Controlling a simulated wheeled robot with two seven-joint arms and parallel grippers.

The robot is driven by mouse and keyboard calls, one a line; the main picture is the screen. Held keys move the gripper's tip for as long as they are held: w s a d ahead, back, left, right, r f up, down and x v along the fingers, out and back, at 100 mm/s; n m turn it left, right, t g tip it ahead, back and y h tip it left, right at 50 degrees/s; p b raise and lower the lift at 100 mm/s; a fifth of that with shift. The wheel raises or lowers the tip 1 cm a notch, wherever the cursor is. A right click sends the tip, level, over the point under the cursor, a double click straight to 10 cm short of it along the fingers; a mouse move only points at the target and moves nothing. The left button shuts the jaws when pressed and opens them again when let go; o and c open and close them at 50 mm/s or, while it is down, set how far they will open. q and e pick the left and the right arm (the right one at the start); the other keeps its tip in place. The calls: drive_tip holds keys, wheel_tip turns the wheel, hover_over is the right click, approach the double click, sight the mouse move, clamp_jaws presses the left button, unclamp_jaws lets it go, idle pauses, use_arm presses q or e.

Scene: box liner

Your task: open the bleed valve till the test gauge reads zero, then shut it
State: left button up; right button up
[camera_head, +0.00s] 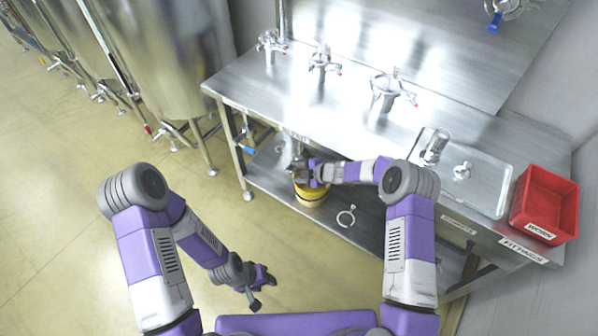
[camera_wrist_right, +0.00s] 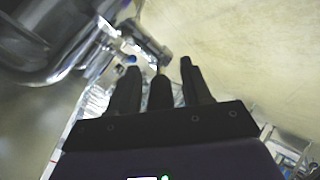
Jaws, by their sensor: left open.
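My right gripper (camera_head: 304,172) is at the front edge of the steel bench, above a yellow bucket (camera_head: 311,196) on the lower shelf. In the right wrist view its dark fingers (camera_wrist_right: 160,85) point toward a shiny metal fitting (camera_wrist_right: 145,42) with a small blue spot. A dark piece shows between the outer fingers; I cannot tell whether it is held. A blue-handled valve (camera_head: 247,149) hangs below the bench's left front edge. I cannot tell which fitting is the bleed valve, and I cannot make out a test gauge. My left gripper (camera_head: 262,285) is open and empty over the floor.
Several tap-like metal fittings stand on the bench top (camera_head: 300,98). A steel tray (camera_head: 487,192) with small metal parts and a red bin (camera_head: 545,203) are at its right. A ring-shaped part (camera_head: 346,216) lies on the lower shelf. Steel tanks (camera_head: 160,55) stand at left; the floor there is clear.

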drive_tip(key=p+v, duration=0.1)
drive_tip(key=v, duration=0.3)
drive_tip(key=shift+d+f, duration=0.15)
drive_tip(key=shift+d, duration=0.05)
drive_tip(key=s+d+p, duration=0.1)
drive_tip(key=s+d, duration=0.5)
drive_tip(key=d, duration=0.2)
drive_tip(key=shift+s+d, duration=0.35)
drive_tip(key=shift+f, duration=0.1)
drive_tip(key=shift+c, duration=0.2)
